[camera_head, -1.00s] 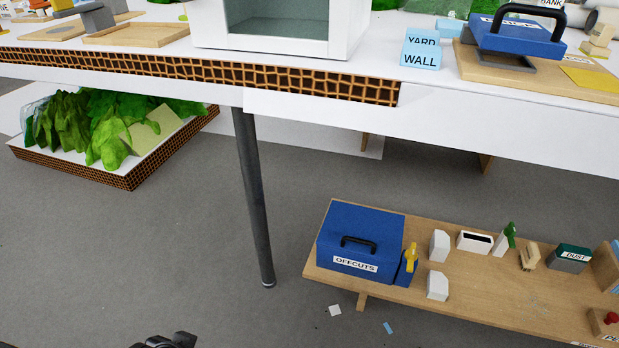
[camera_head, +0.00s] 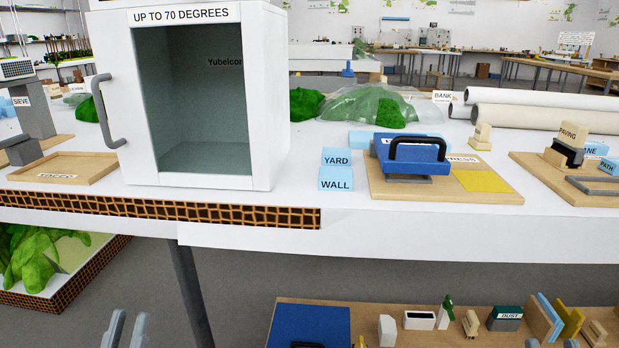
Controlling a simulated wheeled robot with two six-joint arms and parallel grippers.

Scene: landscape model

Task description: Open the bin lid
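The blue offcuts bin (camera_head: 308,322) stands at the left end of the low wooden shelf, at the bottom of the view. Its flat blue top shows, with a bit of the dark handle at the lower picture edge. Its front and label are cut off, and the lid looks shut. My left gripper (camera_head: 126,328) is at the bottom left, well left of the bin, with its two grey fingers apart and nothing between them. Only small tips of my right gripper (camera_head: 552,344) show at the bottom right, apart from each other, right of the bin.
The white table (camera_head: 400,225) stretches above the shelf, with a dark leg (camera_head: 188,290) left of the bin. A white oven-like cabinet (camera_head: 275,120) and a blue press (camera_head: 410,157) stand on it. Small blocks and a dust box (camera_head: 506,318) sit on the shelf (camera_head: 460,325).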

